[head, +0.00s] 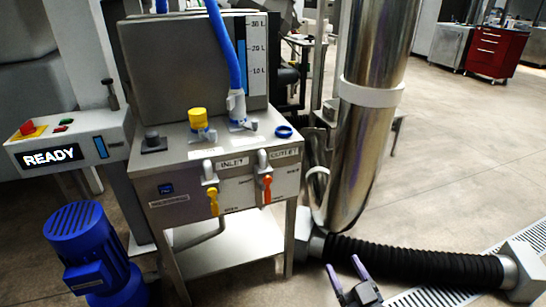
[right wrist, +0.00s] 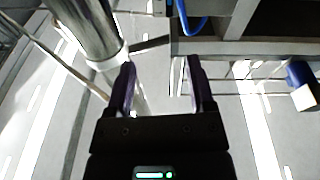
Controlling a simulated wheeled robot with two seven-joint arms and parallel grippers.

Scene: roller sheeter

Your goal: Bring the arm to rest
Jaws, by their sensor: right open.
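My right gripper (head: 343,265) is at the bottom of the head view, right of centre, with its two purple fingers apart and nothing between them. In the right wrist view the gripper (right wrist: 160,64) also shows open and empty, over the floor. It is apart from the steel machine stand (head: 224,178) and its lower shelf. My left gripper is not in view.
A shiny vertical steel pipe (head: 362,115) and a black corrugated hose (head: 415,261) are close to my right gripper. A blue motor (head: 85,245) stands at lower left, below the READY panel (head: 52,156). Open floor (head: 460,150) lies to the right.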

